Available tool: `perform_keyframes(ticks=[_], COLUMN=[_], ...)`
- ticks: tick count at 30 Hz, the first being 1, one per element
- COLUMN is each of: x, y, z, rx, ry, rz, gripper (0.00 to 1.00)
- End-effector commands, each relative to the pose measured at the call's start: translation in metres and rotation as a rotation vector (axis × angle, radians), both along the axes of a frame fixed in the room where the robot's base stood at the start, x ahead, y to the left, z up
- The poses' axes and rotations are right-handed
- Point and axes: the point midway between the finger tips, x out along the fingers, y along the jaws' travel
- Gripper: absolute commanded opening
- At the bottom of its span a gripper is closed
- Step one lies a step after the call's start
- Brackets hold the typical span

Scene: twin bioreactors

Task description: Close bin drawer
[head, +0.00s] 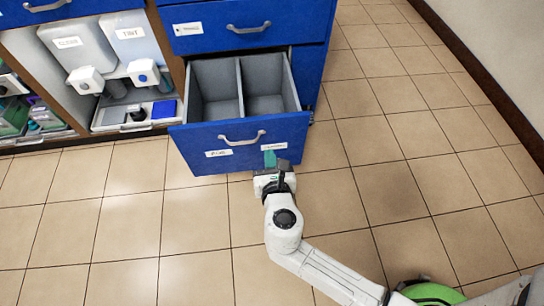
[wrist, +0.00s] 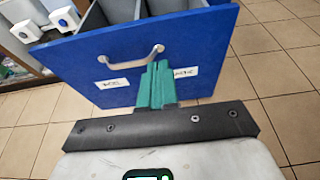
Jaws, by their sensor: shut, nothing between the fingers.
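The bin drawer (head: 190,150) is the lowest blue drawer of the cabinet, pulled well out. Its two grey compartments look empty in the head view. A curved metal handle (head: 242,138) and two white labels are on its front. The drawer front (wrist: 130,48) fills the upper part of the wrist view. My gripper (head: 270,158), with green fingers, is shut and empty in front of the drawer front, right of the handle's middle. In the wrist view its fingertips (wrist: 158,65) overlap the front just below the handle; I cannot tell whether they touch it.
Two shut blue drawers (head: 235,25) are above. Left of them, open shelves hold white jugs (head: 78,42), a tray (head: 120,117) and a blue box (head: 164,109). The tiled floor (head: 400,150) is clear to the right, up to a wall with a dark skirting (head: 490,80).

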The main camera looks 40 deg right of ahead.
Motion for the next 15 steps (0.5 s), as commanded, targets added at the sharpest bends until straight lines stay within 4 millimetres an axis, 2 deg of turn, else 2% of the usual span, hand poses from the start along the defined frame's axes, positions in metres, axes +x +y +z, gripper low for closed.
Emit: perform_keyframes(ticks=[11,15], x=[0.057,0.074], y=[-0.043,-0.054], z=[-0.025,-0.022], rx=[0.003,0.004], ry=[-0.004,-0.005], rz=[-0.005,-0.005], gripper=[0.00,0.00])
